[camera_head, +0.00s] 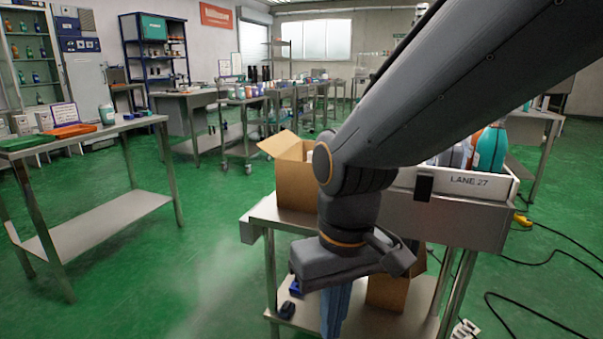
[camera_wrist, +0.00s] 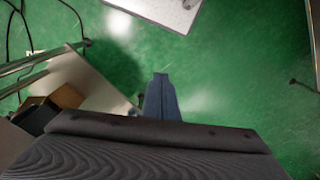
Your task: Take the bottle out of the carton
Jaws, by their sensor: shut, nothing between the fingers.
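An open cardboard carton (camera_head: 296,183) stands on the steel table behind my arm in the head view, its flaps up. My arm hides part of it. Something pale shows at its mouth, too small to tell if it is the bottle. My gripper (camera_head: 335,312) points down in front of the table's near edge, apart from the carton. In the wrist view the blue fingers (camera_wrist: 161,98) are together with nothing between them, over green floor. The carton cannot be made out for certain in the wrist view.
A white bin marked LANE 27 (camera_head: 480,186) holds several bottles, among them a teal one (camera_head: 491,150), on the table's right. Another carton (camera_head: 387,292) sits on the lower shelf. Cables (camera_head: 540,258) lie on the floor at right. Open floor (camera_head: 215,255) lies left.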

